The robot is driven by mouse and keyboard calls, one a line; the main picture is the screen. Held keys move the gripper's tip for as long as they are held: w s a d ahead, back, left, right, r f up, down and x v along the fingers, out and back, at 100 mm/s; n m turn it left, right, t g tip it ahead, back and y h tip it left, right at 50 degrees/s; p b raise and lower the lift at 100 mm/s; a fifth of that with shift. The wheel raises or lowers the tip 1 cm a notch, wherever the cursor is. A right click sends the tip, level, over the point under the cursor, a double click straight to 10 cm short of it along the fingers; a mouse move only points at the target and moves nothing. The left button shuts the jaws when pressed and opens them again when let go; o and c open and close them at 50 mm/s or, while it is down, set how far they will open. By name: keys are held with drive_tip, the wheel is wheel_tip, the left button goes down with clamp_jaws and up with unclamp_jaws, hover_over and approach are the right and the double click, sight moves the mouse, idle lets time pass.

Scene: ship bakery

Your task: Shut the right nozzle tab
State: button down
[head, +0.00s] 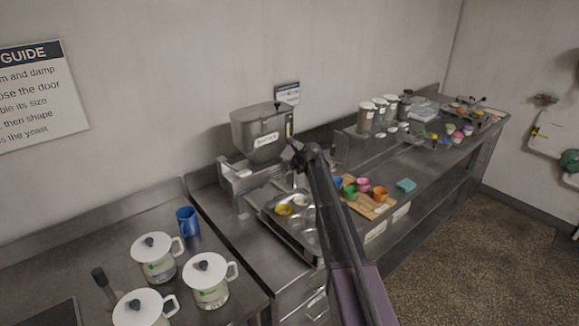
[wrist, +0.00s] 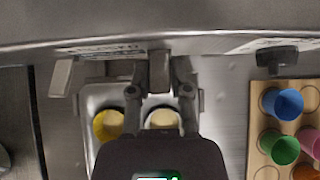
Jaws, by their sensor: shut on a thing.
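The steel batter dispenser (head: 250,125) stands on the counter against the wall. In the wrist view its front edge (wrist: 220,42) crosses the top. A grey left tab (wrist: 62,77) hangs there, slightly tilted. The right nozzle tab (wrist: 160,70) stands between the fingers of my gripper (wrist: 160,82), which is shut on it. In the head view my gripper (head: 297,152) is a dark shape at the dispenser's front right, and the tabs cannot be made out. Below, a yellow cup (wrist: 107,126) and a pale cup (wrist: 163,119) with pale contents sit in a metal tray (wrist: 90,98).
A wooden board (wrist: 258,150) with colored cups lies right of the tray. A dark knob (wrist: 277,60) juts out at right. White-lidded jars (head: 158,258) and a blue mug (head: 187,221) stand on the left counter. Bare counter (wrist: 225,110) lies between tray and board.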

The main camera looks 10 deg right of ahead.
idle(0.4)
drive_tip(key=c, duration=0.6)
unclamp_jaws()
drive_tip(key=shift+w, duration=0.1)
drive_tip(key=shift+o, duration=0.2)
drive_tip(key=shift+f+b, duration=0.2)
drive_tip(key=shift+b, duration=0.1)
drive_tip(key=shift+s+f+t+b, duration=0.2)
drive_tip(key=shift+t+b, duration=0.1)
drive_tip(key=shift+b, duration=0.3)
drive_tip(key=b, duration=0.1)
drive_tip(key=t+y+b, duration=0.1)
drive_tip(key=b, duration=0.1)
drive_tip(key=shift+f+t, duration=0.25)
drive_tip(key=shift+t, duration=0.05)
drive_tip(key=t+b, duration=0.1)
drive_tip(key=b, duration=0.1)
drive_tip(key=t+y+b, duration=0.1)
drive_tip(key=b, duration=0.2)
drive_tip(key=shift+f+y, duration=0.3)
drive_tip(key=shift+f, duration=0.05)
drive_tip(key=t+b, duration=0.1)
drive_tip(key=b, duration=0.1)
drive_tip(key=t+y+b, duration=0.1)
drive_tip(key=t+b, duration=0.1)
drive_tip(key=b, duration=0.1)
drive_tip(key=shift+f+y, duration=0.3)
